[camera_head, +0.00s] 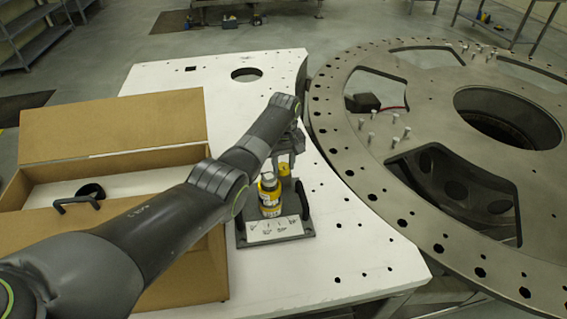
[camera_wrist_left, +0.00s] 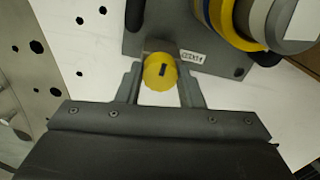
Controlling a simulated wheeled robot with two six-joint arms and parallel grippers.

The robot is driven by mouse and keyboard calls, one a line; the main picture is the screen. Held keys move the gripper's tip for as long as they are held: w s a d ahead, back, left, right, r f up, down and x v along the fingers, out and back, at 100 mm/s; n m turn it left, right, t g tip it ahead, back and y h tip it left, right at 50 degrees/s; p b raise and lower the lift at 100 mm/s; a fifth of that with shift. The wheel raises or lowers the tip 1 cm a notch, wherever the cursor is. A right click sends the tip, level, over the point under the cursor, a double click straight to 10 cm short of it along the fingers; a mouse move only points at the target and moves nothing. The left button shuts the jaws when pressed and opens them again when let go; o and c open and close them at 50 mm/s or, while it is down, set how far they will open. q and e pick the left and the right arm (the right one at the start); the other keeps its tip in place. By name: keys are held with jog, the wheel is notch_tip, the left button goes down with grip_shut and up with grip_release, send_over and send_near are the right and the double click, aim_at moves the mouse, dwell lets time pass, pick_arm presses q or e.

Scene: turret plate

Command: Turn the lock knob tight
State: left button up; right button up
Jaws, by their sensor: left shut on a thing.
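The lock knob is a yellow round knob (camera_wrist_left: 160,71) with a dark slot mark on top. It sits at the edge of a grey fixture plate (camera_wrist_left: 140,35), and it also shows in the head view (camera_head: 284,169). My left gripper (camera_wrist_left: 160,80) is shut on the knob, with one finger on each side of it. In the head view my left gripper (camera_head: 287,155) reaches down over the knob from behind a bottle. My right gripper is not in view.
The fixture has black handles and a white label strip (camera_head: 274,228). An open cardboard box (camera_head: 112,127) stands on the left of the white table (camera_head: 350,235). A large round turret plate (camera_head: 440,110) with loose bolts lies right of the table.

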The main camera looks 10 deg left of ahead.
pick_arm(q)
jog(key=shift+m, duration=0.3)
jog(key=shift+c, duration=0.2)
jog(key=m+p, duration=0.1)
jog(key=m, duration=0.2)
jog(key=shift+r, duration=0.1)
jog(key=m+p, duration=0.1)
jog(key=m, duration=0.4)
jog(key=shift+m+p, duration=0.3)
jog(key=shift+m, duration=0.1)
jog(key=m, duration=0.4)
jog(key=shift+m, duration=2.2)
jog(key=o, duration=1)
